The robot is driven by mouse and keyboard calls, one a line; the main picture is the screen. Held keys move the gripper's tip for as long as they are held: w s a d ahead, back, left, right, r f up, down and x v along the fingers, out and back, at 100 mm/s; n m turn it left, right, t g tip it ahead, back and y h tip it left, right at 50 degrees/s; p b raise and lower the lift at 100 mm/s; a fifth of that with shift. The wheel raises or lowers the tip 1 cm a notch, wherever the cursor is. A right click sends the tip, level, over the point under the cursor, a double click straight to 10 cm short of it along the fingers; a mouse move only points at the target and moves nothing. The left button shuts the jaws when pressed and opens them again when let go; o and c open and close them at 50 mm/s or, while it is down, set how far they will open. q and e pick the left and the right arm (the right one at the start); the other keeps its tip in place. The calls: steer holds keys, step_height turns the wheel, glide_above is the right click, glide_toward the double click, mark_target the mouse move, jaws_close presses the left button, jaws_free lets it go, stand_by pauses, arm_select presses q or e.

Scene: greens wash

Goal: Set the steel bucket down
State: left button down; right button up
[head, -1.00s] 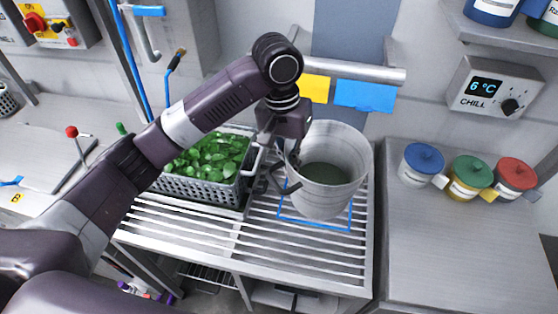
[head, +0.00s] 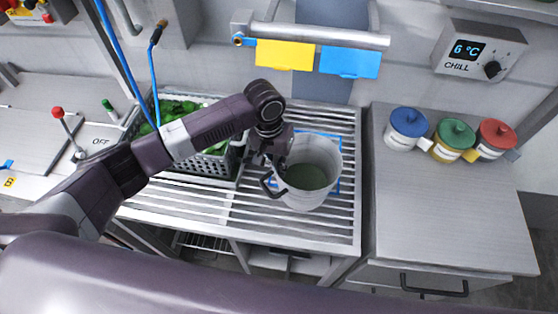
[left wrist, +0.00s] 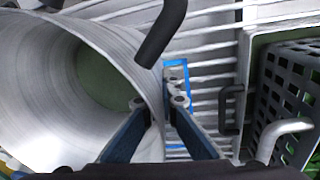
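The steel bucket (head: 316,196) is upright or slightly tilted over the blue outline (head: 340,160) on the slatted rack (head: 250,215). I cannot tell whether its base touches the slats. Green shows inside at its bottom. My left gripper (head: 268,163) is at the bucket's left rim. In the left wrist view, the fingers (left wrist: 158,103) straddle the wall of the bucket (left wrist: 100,45), one inside and one outside, and appear shut on it. A dark curved bar (left wrist: 163,35) stands by the rim. My right gripper is out of view.
A grey crate of green leaves (head: 215,165) stands close on the left; it also shows in the left wrist view (left wrist: 275,95). Blue, green and red lidded jars (head: 455,138) stand on the right counter (head: 440,215). A rail (head: 320,36) with yellow and blue cloths is behind.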

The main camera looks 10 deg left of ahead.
arm_select(q)
steer(key=shift+d+f, duration=0.1)
steer(key=shift+f, duration=0.25)
steer(key=c, duration=2.7)
jaws_free()
steer(key=shift+f, duration=0.25)
steer(key=o, duration=0.5)
steer(key=shift+s, duration=0.1)
steer(key=shift+o, duration=0.2)
steer(key=shift+r, duration=0.15)
